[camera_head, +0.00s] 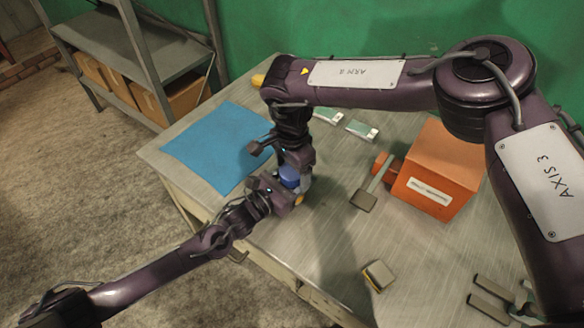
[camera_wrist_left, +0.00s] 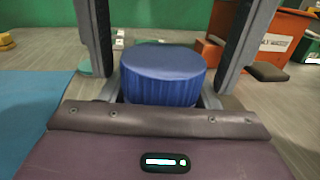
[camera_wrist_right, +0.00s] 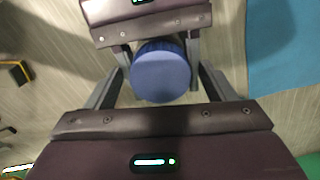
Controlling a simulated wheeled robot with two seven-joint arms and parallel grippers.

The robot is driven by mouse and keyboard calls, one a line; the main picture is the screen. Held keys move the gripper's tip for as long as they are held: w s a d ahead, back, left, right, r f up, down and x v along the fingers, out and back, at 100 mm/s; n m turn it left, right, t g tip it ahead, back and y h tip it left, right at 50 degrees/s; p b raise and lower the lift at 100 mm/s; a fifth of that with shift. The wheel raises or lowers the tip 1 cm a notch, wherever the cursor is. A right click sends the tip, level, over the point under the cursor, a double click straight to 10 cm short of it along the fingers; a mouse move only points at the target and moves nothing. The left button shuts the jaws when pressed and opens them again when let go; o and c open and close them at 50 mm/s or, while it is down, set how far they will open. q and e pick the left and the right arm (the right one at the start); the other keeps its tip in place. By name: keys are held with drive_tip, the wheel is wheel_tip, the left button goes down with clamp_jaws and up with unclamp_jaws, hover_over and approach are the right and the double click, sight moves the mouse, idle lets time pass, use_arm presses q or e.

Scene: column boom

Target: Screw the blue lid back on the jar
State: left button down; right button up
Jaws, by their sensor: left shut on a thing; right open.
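The blue lid (camera_head: 289,176) sits between my two grippers near the table's left front edge. In the left wrist view the lid (camera_wrist_left: 162,74) shows its ridged side and flat top; the jar below it is mostly hidden. My left gripper (camera_head: 283,194) comes in from the front left and is shut on the jar under the lid. My right gripper (camera_head: 292,168) points down from above, open, with its fingers on either side of the lid (camera_wrist_right: 160,72). Whether the lid is seated on the thread cannot be told.
A blue mat (camera_head: 215,148) lies on the table (camera_head: 315,235) at the left. An orange box (camera_head: 437,172) stands at the right, with a grey-headed tool (camera_head: 364,199) beside it. A small block (camera_head: 378,275) lies near the front. A shelf with cartons (camera_head: 150,100) stands behind left.

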drive_tip(key=shift+r, duration=2.25)
drive_tip(key=shift+w+a+r+n, duration=0.1)
drive_tip(key=shift+r+n, duration=0.3)
drive_tip(key=shift+r, duration=0.05)
drive_tip(key=shift+c, duration=0.5)
wheel_tip(320, 180, up, 3)
drive_tip(key=n, duration=0.2)
drive_tip(key=shift+f+n, duration=0.1)
drive_tip(key=shift+n, duration=0.2)
drive_tip(key=shift+f, duration=4.05)
